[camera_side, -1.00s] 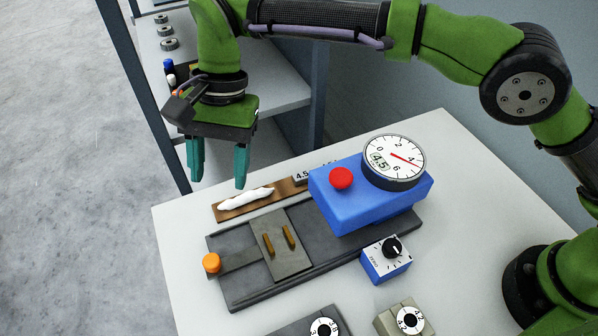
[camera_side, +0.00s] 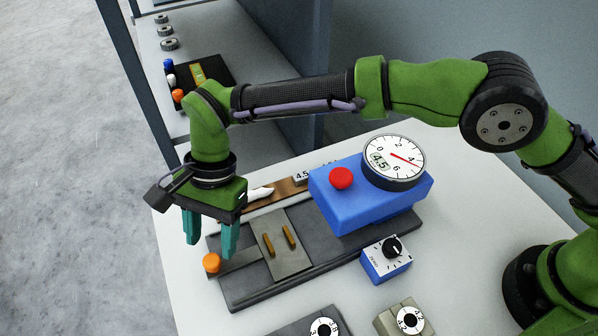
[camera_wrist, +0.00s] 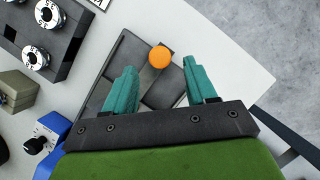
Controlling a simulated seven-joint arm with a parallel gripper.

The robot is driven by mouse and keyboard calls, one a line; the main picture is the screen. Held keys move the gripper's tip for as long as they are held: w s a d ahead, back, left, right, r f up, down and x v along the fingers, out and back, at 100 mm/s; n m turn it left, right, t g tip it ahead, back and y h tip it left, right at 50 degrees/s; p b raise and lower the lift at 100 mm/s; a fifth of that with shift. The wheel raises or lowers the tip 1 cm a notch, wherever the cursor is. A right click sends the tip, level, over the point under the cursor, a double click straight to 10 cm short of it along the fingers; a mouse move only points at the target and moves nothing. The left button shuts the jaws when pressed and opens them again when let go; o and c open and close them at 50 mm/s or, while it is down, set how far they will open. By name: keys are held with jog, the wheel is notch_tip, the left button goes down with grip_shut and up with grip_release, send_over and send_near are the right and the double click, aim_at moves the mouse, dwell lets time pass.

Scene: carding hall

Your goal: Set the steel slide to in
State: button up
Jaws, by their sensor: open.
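The steel slide (camera_side: 286,262) is a grey plate with two brass-coloured bars, lying on a dark grey base (camera_side: 345,262). A flat bar runs from the slide to an orange knob (camera_side: 212,263) at the base's left end. My gripper (camera_side: 210,249) is open and empty, above and just behind the knob in the side view. In the wrist view, the orange knob (camera_wrist: 159,57) shows between and just beyond the open teal fingertips (camera_wrist: 158,76). The slide is mostly hidden by the gripper in the wrist view.
A blue gauge unit (camera_side: 345,205) with a red button (camera_side: 341,178) and round dial (camera_side: 394,157) stands on the base's right part. A small blue knob box (camera_side: 386,263) sits in front. White fibre on a brown strip (camera_side: 290,187) lies behind. Dial blocks stand at the front edge.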

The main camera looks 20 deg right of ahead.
aim_at(212, 259)
jog(key=shift+x, duration=1.7)
grip_shut()
